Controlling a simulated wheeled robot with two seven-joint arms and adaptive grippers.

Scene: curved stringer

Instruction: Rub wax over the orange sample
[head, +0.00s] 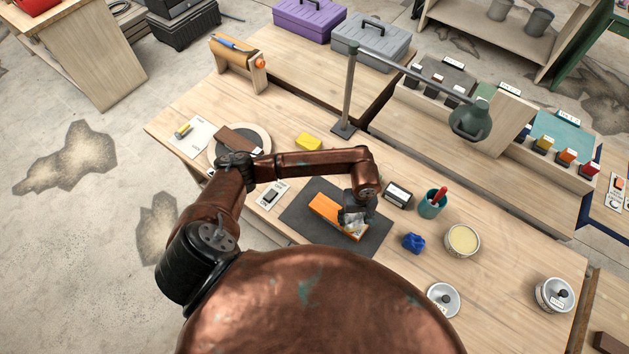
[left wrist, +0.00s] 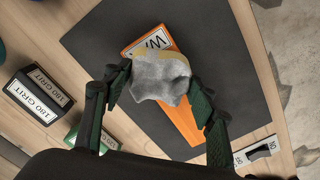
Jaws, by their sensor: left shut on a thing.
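The orange sample (head: 324,207) is a flat bar lying on a dark grey mat (head: 300,222). It also shows in the left wrist view (left wrist: 182,122), with a white label at its far end, partly covered. My left gripper (head: 354,215) is shut on a grey cloth (left wrist: 160,82) with yellowish wax along its edge. The cloth is over the sample's labelled end; I cannot tell whether it touches. An open tin of pale yellow wax (head: 463,239) stands to the right on the bench. My right gripper is not in view.
A black 180 grit block (head: 398,194), a teal cup (head: 432,204) with a red item, and a crumpled blue cloth (head: 413,242) stand near the mat. A tin lid (head: 443,299) lies in front. A lamp (head: 470,119) overhangs the bench's back.

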